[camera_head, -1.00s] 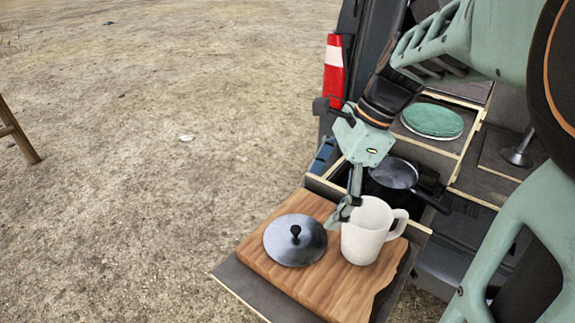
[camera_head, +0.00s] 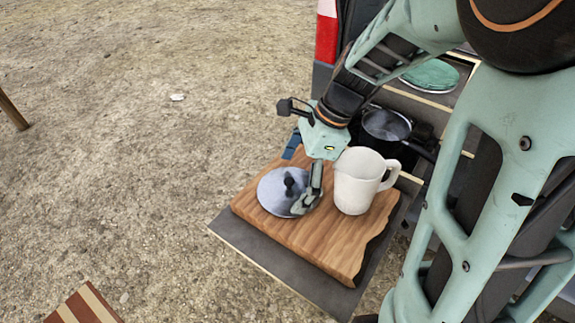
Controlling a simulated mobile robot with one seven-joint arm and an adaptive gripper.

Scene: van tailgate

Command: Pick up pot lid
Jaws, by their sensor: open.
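The pot lid (camera_head: 272,191) is a round grey metal disc with a black knob (camera_head: 289,181). It lies on the left part of a wooden cutting board (camera_head: 325,240). My gripper (camera_head: 304,200) is open and points down over the right side of the lid, close to the knob. Its finger hides part of the lid's right edge. I cannot tell whether it touches the lid. The dark pot (camera_head: 386,124) sits on the stove behind the board, with its handle toward the right.
A white mug (camera_head: 352,190) stands on the board just right of my gripper. The board rests on a dark pull-out shelf (camera_head: 262,252). A green round item (camera_head: 432,75) lies on the counter behind. Open dirt ground spreads to the left. A striped wooden surface (camera_head: 84,306) shows at bottom left.

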